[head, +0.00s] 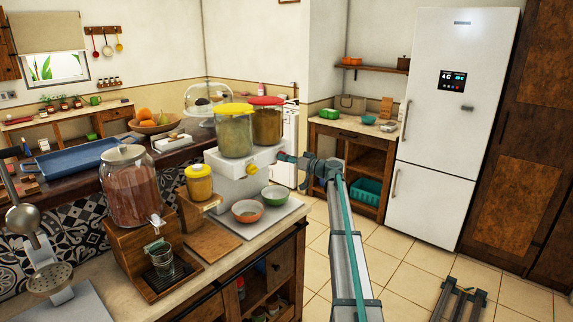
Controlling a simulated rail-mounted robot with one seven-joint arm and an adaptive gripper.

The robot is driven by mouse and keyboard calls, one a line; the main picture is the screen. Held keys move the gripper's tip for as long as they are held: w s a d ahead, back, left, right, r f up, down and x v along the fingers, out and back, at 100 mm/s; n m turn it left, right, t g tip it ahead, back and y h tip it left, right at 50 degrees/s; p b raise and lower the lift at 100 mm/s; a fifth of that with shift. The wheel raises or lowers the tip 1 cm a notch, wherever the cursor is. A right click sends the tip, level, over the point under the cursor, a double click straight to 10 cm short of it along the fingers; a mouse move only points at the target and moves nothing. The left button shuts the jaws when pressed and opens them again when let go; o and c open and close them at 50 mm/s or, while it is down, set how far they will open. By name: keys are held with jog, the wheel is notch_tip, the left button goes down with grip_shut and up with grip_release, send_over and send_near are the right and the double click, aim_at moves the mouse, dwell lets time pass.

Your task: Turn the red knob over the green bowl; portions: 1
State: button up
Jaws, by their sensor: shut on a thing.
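A white dispenser (230,186) stands on the counter with two clear canisters, one with a yellow lid (235,110) and one with a red lid (266,101). The green bowl (275,195) sits on the grey tray at its front right, below the red-lidded canister. A red-orange bowl (247,210) sits to its left. My gripper (283,157) reaches in from the right to the dispenser's front, above the green bowl. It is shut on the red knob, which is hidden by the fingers. The knob's angle cannot be seen. The green bowl's contents are too small to tell.
A glass drink jar (130,187) on a wooden stand, a yellow-lidded jar (199,183) and a wooden board (212,241) are left of the bowls. The counter's right edge is close to the tray. Open floor lies to the right.

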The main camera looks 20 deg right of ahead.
jog(key=shift+a+m+t+h+b, duration=0.2)
jog(key=shift+m+b, duration=1.35)
jog(key=shift+m, duration=2.55)
jog(key=shift+d+m+t+h+b, duration=0.2)
jog(key=shift+m+b, duration=1.3)
jog(key=shift+m, duration=2.6)
jog(key=shift+a, duration=0.1)
jog(key=o, duration=1.2)
jog(key=shift+c, duration=0.2)
jog(key=shift+s, duration=0.1)
jog(key=v, duration=1.2)
jog(key=shift+f, duration=0.3)
